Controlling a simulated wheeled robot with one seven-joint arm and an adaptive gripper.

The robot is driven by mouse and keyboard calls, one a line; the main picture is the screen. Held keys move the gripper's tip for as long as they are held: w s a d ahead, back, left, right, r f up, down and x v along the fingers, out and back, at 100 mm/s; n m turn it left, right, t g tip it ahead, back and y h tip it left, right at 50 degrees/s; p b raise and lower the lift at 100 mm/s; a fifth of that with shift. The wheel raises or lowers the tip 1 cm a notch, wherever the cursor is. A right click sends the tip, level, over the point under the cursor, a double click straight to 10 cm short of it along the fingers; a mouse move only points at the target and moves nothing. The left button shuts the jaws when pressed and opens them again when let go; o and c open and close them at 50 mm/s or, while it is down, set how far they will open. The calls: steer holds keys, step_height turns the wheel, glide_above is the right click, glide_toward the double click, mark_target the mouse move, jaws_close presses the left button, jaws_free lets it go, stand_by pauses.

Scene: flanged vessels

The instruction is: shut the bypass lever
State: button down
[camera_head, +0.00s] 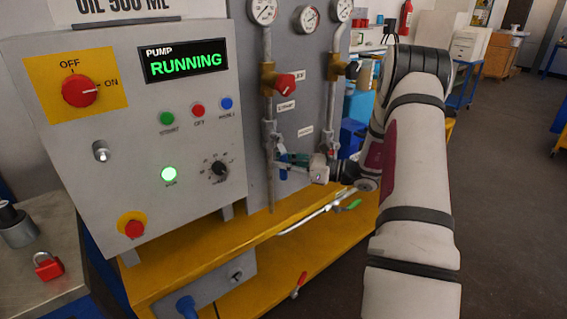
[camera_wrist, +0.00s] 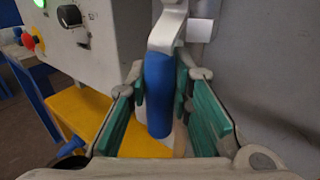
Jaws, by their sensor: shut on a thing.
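A lever with a blue grip (camera_head: 283,173) hangs on the lower part of the left vertical pipe, beside the pump panel. In the wrist view the blue grip (camera_wrist: 158,108) points down from a pale metal arm. My gripper (camera_head: 290,160) is at this lever, reaching in from the right. In the wrist view the green-padded fingers of my gripper (camera_wrist: 160,88) stand on both sides of the blue grip and are closed on it. The lever's pivot is hard to make out, and I cannot read the small labels near it.
The grey pump panel (camera_head: 130,205) reads RUNNING and stands close on the left. A red valve handle (camera_head: 286,85) sits higher on the same pipe. A yellow bench (camera_head: 185,255) lies below, with a green-handled lever (camera_head: 351,205) and a red-handled lever (camera_head: 299,284) lower down.

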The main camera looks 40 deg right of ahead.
steer(key=shift+d, duration=0.1)
steer(key=d+r+n+g+h+b, duration=0.3)
steer(key=d+r+n+h+b, duration=0.3)
steer(key=n+h+b, duration=0.4)
steer(key=shift+d+r+n+b, duration=0.35)
steer(key=shift+n+b, duration=0.25)
steer(key=shift+b, duration=0.6)
steer(key=shift+w, duration=0.1)
steer(key=c, duration=1.4)
jaws_free()
steer(key=shift+r, duration=0.1)
